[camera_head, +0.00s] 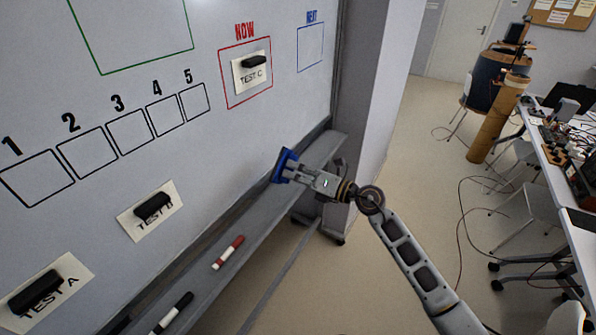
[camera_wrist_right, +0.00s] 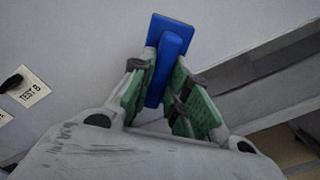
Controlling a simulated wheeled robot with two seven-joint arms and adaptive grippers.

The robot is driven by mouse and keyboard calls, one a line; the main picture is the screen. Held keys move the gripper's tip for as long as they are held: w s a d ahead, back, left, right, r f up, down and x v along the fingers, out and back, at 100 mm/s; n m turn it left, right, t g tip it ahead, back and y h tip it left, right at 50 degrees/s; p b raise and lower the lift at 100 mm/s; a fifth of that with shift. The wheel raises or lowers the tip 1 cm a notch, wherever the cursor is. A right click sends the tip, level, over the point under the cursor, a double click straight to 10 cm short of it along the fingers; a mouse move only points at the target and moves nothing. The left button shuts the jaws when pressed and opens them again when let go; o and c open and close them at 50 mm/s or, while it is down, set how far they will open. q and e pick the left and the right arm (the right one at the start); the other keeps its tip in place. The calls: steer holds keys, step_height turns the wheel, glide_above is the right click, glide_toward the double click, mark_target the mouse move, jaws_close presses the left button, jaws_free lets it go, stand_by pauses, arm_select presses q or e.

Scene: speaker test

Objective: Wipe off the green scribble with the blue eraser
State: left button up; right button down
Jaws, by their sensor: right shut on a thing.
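The blue eraser (camera_head: 285,166) is in my right gripper (camera_head: 300,172), in front of the whiteboard (camera_head: 240,135) just above the right part of its tray. In the right wrist view the gripper (camera_wrist_right: 162,92) has its green-padded fingers shut on the handle of the eraser (camera_wrist_right: 170,62), with the flat pad toward the board. I cannot tell whether the pad touches the board. No green scribble shows in either view; the only green mark is a large drawn frame (camera_head: 148,62) at the upper left. My left gripper is not in view.
The tray (camera_head: 248,238) holds a red marker (camera_head: 228,252) and a black marker (camera_head: 172,313). Cards TEST A (camera_head: 62,290), TEST B (camera_head: 160,222) and TEST C (camera_head: 246,80) with black holders are on the board. A grey pillar (camera_head: 372,110) stands right of it. A cluttered table (camera_head: 575,225) is far right.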

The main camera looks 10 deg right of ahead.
mark_target(284, 168)
steer(key=shift+f, duration=0.1)
steer(key=shift+a, duration=0.1)
steer(key=shift+s, duration=0.15)
steer(key=shift+w+a, duration=0.15)
steer(key=shift+w, duration=0.1)
stand_by(0.3)
steer(key=shift+b+x, duration=0.45)
steer(key=shift+x, duration=2.25)
steer(key=shift+x, duration=1)
